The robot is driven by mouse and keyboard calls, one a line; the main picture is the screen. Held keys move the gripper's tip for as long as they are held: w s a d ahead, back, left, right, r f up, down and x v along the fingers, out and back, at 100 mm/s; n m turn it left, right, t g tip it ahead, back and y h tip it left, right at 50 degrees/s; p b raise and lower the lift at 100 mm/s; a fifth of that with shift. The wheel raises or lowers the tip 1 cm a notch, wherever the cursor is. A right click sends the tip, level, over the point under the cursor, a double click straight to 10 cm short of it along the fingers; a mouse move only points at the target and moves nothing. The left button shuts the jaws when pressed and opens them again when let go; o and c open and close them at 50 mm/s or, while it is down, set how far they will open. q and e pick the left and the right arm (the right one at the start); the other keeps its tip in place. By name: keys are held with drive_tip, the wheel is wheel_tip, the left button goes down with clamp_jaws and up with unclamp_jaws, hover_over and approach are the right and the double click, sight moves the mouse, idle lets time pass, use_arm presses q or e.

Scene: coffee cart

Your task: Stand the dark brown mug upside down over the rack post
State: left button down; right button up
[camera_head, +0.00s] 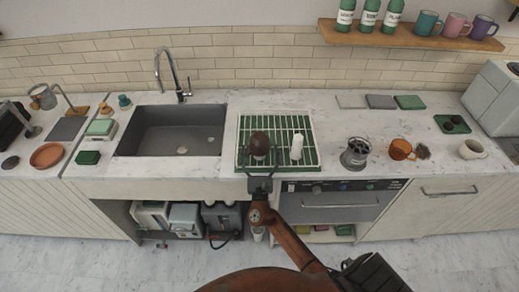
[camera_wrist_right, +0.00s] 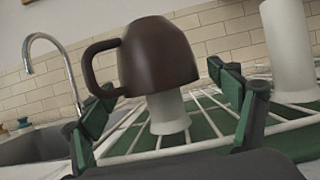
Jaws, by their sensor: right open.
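The dark brown mug (camera_head: 260,143) is upside down over a white rack post on the left of the rack (camera_head: 314,165). In the right wrist view the mug (camera_wrist_right: 158,55) has its base up and its handle to the left. The lower part of that post (camera_wrist_right: 168,112) shows below its rim. A second white post (camera_head: 297,146) stands bare to the right. My right gripper (camera_head: 260,178) is at the rack's front edge. Its fingers (camera_wrist_right: 165,100) are apart in the wrist view, one on each side of the post, and no grip on the mug shows. My left gripper is out of view.
The sink (camera_head: 170,130) with its tall tap (camera_head: 172,75) is left of the rack. A metal-and-dark container (camera_head: 355,153), an orange cup (camera_head: 401,149) and a white mug (camera_head: 472,149) stand to the right. A shelf (camera_head: 400,37) with bottles and mugs hangs above.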

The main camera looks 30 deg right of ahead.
drive_tip(key=v, duration=1.1)
drive_tip(key=shift+s+a, duration=0.2)
drive_tip(key=shift+s, duration=0.15)
drive_tip(key=shift+f, duration=0.15)
